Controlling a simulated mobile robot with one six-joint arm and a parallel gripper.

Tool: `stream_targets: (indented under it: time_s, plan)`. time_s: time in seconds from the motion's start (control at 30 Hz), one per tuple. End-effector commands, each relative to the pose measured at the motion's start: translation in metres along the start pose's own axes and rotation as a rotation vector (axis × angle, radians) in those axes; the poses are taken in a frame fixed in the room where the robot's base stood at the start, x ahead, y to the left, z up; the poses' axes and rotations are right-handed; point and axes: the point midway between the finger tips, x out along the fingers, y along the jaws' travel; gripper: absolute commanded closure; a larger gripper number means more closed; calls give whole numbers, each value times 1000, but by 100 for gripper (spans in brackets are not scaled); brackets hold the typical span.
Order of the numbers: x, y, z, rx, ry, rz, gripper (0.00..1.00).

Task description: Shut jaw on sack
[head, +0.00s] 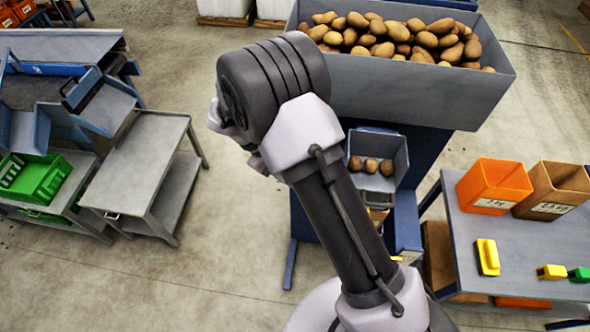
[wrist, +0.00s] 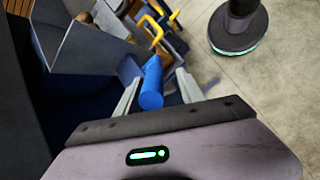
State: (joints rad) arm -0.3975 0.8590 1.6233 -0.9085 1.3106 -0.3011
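My gripper (wrist: 158,78) shows in the wrist view with its two pale fingers apart. A blue cylinder (wrist: 150,98) with a narrower angled end shows between the fingers. Gaps show on both sides, and I cannot tell its depth relative to the fingertips. I cannot make out a jaw for certain. No sack is clearly recognisable; a brown shape (head: 437,255) stands low beside the blue frame in the head view, partly hidden. My arm covers the middle of the head view, and the fingers cannot be seen there.
A grey hopper (head: 420,92) full of potatoes stands at the back, above a grey chute (head: 372,187) with three potatoes. A table (head: 520,245) with orange and brown bins is at right. A grey cart (head: 140,160) and green crate (head: 35,178) are at left. Yellow bent handles (wrist: 153,30) show beyond the fingers.

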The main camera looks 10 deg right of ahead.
Motion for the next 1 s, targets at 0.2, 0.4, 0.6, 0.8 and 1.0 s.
stream_targets:
  time_s: [0.2, 0.4, 0.6, 0.8, 1.0]
  plan:
    - [-1, 1, 0, 2, 1, 0, 55]
    - [-21, 2, 0, 4, 3, 2, 55]
    - [-71, 1, 0, 3, 5, 2, 55]
    - [-125, 1, 0, 2, 5, 1, 55]
    - [-166, 1, 0, 2, 3, 1, 55]
